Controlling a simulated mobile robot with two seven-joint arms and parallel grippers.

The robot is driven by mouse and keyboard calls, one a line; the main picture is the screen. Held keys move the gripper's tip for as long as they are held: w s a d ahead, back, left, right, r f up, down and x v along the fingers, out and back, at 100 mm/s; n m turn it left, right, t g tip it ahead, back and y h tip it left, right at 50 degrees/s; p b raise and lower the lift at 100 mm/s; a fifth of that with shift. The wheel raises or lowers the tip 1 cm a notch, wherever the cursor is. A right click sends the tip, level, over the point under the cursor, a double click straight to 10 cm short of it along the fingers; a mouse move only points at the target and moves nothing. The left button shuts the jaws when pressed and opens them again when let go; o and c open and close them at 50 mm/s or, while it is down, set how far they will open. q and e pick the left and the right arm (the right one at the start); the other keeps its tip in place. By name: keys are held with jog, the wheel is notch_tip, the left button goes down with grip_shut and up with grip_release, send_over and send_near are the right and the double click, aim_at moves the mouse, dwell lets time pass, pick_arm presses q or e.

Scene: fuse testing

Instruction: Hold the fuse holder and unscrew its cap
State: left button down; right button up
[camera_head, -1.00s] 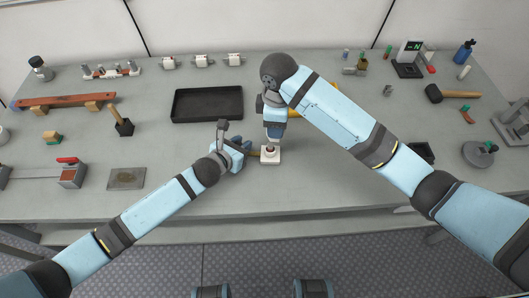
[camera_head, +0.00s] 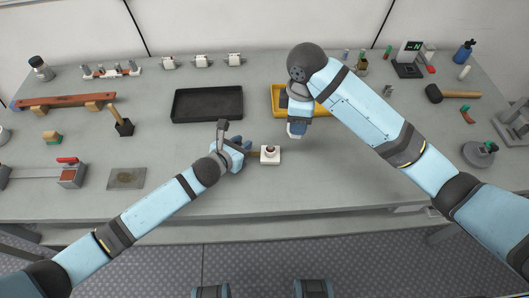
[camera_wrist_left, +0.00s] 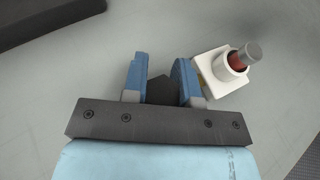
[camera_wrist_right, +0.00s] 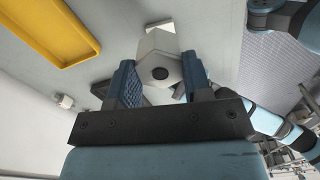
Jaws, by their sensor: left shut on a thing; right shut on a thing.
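The fuse holder (camera_head: 270,158) has a white square base and round socket, and stands on the bench at front middle. A reddish part with a grey tip stands in its open socket; it shows in the left wrist view (camera_wrist_left: 245,57). My right gripper (camera_head: 297,122) is shut on the white faceted cap (camera_wrist_right: 160,62) with a dark round hole. The cap (camera_head: 296,130) is clear of the holder, to its upper right in the head view.
A yellow tray (camera_head: 282,100) lies behind my right gripper, partly hidden by it. An empty black tray (camera_head: 207,121) lies behind the holder to the left. A grey plate (camera_head: 127,179) and a red-handled switch (camera_head: 70,175) lie at left.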

pick_arm(q)
jog(key=shift+f, duration=0.15)
pick_arm(e)
jog(key=shift+s+d+r, duration=0.1)
jog(key=shift+d, duration=0.1)
pick_arm(q)
jog(key=c, duration=0.8)
grip_release()
jog(key=shift+s, duration=0.1)
jog(key=shift+v, duration=4.4)
pick_arm(e)
jog(key=shift+r, duration=0.15)
